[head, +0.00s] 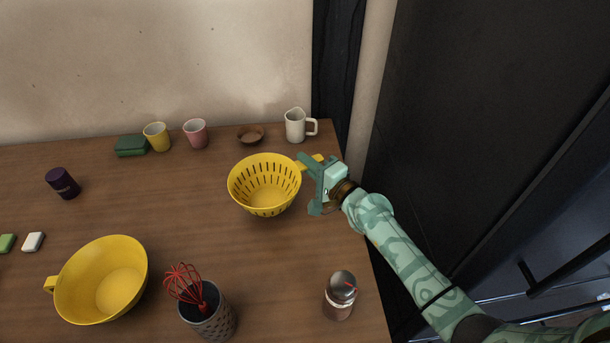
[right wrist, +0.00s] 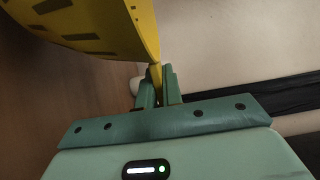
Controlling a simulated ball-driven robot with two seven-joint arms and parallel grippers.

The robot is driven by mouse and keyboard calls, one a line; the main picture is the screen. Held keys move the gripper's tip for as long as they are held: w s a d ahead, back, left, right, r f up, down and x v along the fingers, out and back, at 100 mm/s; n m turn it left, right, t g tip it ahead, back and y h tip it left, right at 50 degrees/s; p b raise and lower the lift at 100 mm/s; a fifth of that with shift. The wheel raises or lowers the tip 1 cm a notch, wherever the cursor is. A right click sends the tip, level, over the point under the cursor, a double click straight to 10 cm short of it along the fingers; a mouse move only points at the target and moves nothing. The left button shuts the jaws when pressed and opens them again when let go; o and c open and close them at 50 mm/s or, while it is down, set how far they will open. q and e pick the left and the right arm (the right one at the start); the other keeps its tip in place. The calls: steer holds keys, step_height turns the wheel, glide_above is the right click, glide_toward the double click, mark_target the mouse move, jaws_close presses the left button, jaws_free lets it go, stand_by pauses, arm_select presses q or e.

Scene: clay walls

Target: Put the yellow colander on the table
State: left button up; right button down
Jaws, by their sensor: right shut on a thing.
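The yellow colander (head: 265,187), a slotted bowl with a side handle, is at the right part of the wooden table (head: 180,215) in the head view. It looks slightly tilted, and I cannot tell whether its base touches the table. My right gripper (head: 312,180) is at its right side, shut on the handle. In the right wrist view the colander (right wrist: 100,25) fills the upper left, and its handle runs down between the fingers of my right gripper (right wrist: 157,88). My left gripper is not in view.
A plain yellow bowl (head: 103,282) stands front left, beside a dark utensil holder (head: 211,318) with a red whisk. A jar (head: 340,296) stands front right. A white mug (head: 296,126), brown dish (head: 250,135) and pink cup (head: 195,133) line the back. The table's middle is clear.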

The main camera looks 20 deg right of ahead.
step_height(320, 180, down, 3)
steer(key=shift+f+b, duration=0.1)
steer(key=shift+b, duration=0.3)
steer(key=shift+r, duration=0.2)
steer(key=shift+s, duration=0.1)
steer(key=shift+f, duration=0.2)
steer(key=c, duration=1.6)
jaws_free()
steer(key=shift+o, duration=0.2)
steer(key=shift+r, duration=0.1)
steer(key=shift+r, duration=0.25)
steer(key=v, duration=1.2)
steer(key=shift+f, duration=0.15)
